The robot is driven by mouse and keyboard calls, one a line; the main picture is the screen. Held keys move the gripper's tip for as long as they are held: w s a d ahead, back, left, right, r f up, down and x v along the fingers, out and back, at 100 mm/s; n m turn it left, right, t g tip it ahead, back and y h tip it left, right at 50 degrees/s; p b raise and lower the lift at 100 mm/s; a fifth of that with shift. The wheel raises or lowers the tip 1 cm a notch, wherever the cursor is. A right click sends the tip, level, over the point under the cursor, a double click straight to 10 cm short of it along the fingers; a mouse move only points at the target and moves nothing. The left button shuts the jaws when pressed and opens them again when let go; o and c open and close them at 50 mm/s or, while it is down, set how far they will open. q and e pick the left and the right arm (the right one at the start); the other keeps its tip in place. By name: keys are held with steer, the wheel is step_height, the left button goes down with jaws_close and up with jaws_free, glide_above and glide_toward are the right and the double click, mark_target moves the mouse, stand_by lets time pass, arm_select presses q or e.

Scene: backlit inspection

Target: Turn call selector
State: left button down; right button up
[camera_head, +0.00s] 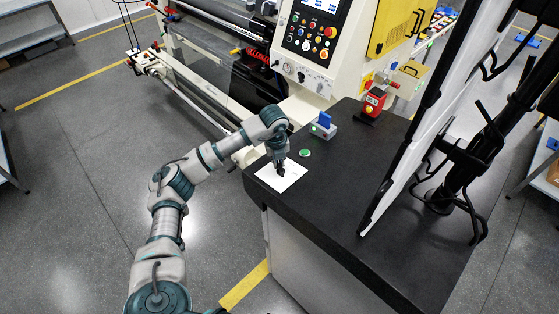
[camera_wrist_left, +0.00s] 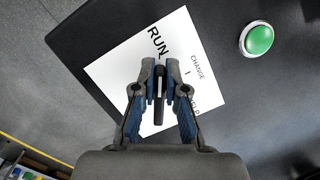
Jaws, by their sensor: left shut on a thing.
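The call selector is a dark narrow knob (camera_wrist_left: 158,105) over a white label plate (camera_head: 291,181) near the left corner of the black bench top. In the left wrist view the plate (camera_wrist_left: 118,68) reads RUN, CHANGE and a third word partly hidden by a finger. My left gripper (camera_head: 281,172) points down over the plate. In the left wrist view its two fingers (camera_wrist_left: 160,72) are closed on the knob, one on each side. The knob lies roughly along the picture's vertical, its upper end nearer RUN. The head view hides the knob behind the fingers. My right gripper is out of view.
A green round button (camera_head: 304,153) sits close beside the plate. Behind it are a blue-topped device (camera_head: 323,122) and a red device (camera_head: 371,104). A large tilted white panel (camera_head: 425,120) and a black stand occupy the bench's right. The bench front is clear.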

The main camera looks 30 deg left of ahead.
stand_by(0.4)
arm_select(q)
steer(key=c, duration=1.2)
jaws_free()
steer(key=shift+s, duration=0.1)
steer(key=r, duration=0.4)
steer(key=s+r, duration=0.1)
steer(key=r, duration=0.6)
steer(key=shift+s+r, duration=0.2)
steer(key=shift+r, duration=0.15)
